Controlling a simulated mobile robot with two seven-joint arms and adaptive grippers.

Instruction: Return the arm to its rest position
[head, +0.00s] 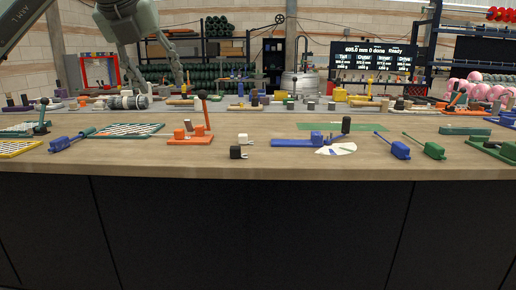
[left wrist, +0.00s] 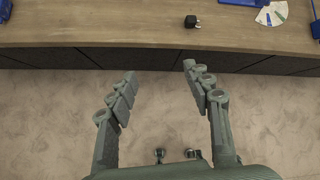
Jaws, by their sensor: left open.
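My left gripper (head: 160,82) hangs down at the upper left of the head view, in front of the far benches. In the left wrist view its two grey fingers (left wrist: 159,72) are spread apart with nothing between them. Bare floor (left wrist: 160,110) shows below and between them, and the wooden table's front edge lies just beyond the tips. My right gripper shows in neither view.
The wooden table (head: 250,165) holds an orange lever stand (head: 190,139), a small black block (head: 238,152), a blue bar tool (head: 292,142), a fan of cards (head: 336,149) and blue (head: 400,151) and green (head: 434,151) tools. The black block also shows in the left wrist view (left wrist: 191,21).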

